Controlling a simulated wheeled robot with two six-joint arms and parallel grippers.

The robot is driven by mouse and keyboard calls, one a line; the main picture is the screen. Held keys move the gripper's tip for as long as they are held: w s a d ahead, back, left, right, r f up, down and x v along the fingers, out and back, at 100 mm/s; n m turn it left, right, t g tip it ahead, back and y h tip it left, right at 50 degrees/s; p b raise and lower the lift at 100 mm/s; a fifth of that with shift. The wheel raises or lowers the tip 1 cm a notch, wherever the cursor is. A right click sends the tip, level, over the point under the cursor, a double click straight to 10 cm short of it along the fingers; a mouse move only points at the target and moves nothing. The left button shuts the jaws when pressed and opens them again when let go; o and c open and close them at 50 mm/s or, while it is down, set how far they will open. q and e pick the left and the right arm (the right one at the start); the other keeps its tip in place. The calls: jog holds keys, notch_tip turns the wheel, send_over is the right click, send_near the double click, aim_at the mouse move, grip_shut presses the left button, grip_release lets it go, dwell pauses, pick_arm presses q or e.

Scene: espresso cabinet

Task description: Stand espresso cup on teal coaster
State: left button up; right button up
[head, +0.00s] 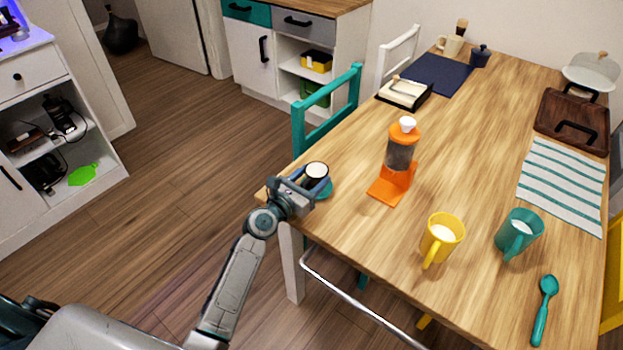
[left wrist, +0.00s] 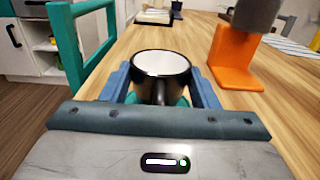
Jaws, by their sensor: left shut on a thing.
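The espresso cup (head: 316,170), dark outside and white inside, is upright at the table's near left corner. It also shows in the left wrist view (left wrist: 160,68), between the two blue fingers. My left gripper (head: 311,181) is shut on the cup from the near side. The teal coaster (head: 326,191) shows partly beside and below the cup, and slivers of it show under the cup in the left wrist view (left wrist: 183,101). The cup is over the coaster, but I cannot tell whether its base touches it. My right gripper is not in view.
An orange dispenser (head: 397,178) stands right of the cup on the table (head: 350,215). A yellow mug (head: 440,240), a teal mug (head: 518,234) and a teal spoon (head: 544,308) are farther right. A teal chair (head: 327,115) stands close on the left.

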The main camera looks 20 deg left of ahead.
pick_arm(q)
jog(key=o, duration=0.6)
jog(key=shift+f, duration=0.15)
jog(key=o, duration=0.4)
